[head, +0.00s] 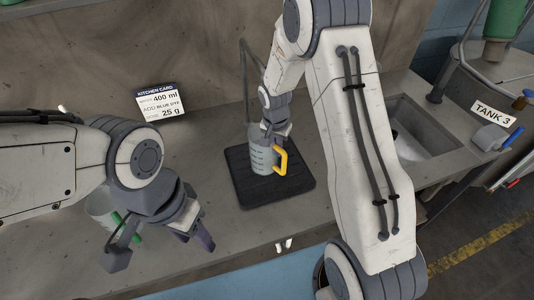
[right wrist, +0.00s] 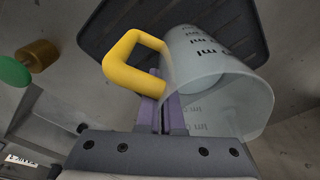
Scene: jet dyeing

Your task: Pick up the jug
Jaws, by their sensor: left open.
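The jug (head: 259,158) is a clear grey measuring jug with dark markings and a yellow handle. In the head view it is upright over the black mat (head: 300,197); I cannot tell whether it touches the mat. My right gripper (head: 272,139) is at its rim from above. In the right wrist view the purple fingers (right wrist: 164,116) are close together on the jug wall (right wrist: 200,65) beside the handle, one seen through the clear side. My left gripper (head: 194,232) is open and empty, over the front of the counter.
A pale container (head: 101,207) with a green handle stands behind my left gripper, partly hidden. A kitchen card (head: 161,101) is at the back. A sink (head: 410,140) and a tank labelled TANK 3 (head: 494,114) lie to the right.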

